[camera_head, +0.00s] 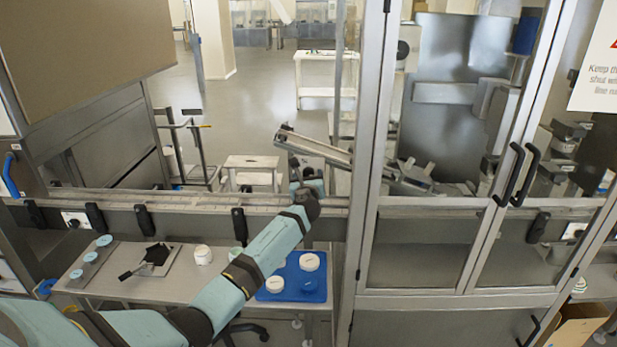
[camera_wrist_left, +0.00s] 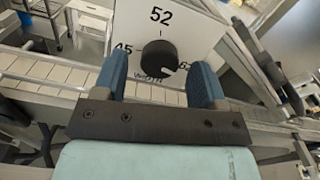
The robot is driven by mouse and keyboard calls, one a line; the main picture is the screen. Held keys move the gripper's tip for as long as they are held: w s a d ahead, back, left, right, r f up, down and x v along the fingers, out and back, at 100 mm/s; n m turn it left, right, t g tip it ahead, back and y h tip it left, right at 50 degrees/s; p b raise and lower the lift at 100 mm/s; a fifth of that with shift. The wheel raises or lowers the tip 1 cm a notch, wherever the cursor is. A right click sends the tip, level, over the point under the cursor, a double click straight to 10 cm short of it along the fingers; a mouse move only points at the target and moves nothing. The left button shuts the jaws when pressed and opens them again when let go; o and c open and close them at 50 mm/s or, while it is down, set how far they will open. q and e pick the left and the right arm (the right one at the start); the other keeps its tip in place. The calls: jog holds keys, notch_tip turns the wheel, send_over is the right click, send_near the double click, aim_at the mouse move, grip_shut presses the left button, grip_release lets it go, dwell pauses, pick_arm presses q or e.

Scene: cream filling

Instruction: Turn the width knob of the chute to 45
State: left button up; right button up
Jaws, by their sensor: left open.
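The black round width knob (camera_wrist_left: 159,57) shows in the left wrist view on a white dial plate (camera_wrist_left: 190,25). The plate reads 45 at left, 52 at top and a partly covered number at right, with WIDTH below the knob. I cannot clearly read where the knob points. My left gripper (camera_wrist_left: 158,70) is open. Its two blue fingers stand to the left and right of the knob, with nothing held; I cannot tell if they touch it. In the head view my left gripper (camera_head: 306,188) is at the near end of the grey chute (camera_head: 318,148), and the knob is hidden.
A conveyor rail (camera_head: 180,196) runs below the chute. A steel-framed glass cabinet (camera_head: 369,150) stands close at right. Below the arm, a bench (camera_head: 120,285) carries a blue tray (camera_head: 318,292) and white jars (camera_head: 203,255). A white step stool (camera_head: 252,162) stands behind.

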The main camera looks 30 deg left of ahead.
pick_arm(q)
jog(key=shift+w+a, duration=0.35)
jog(key=shift+w, duration=0.2)
jog(key=c, duration=0.9)
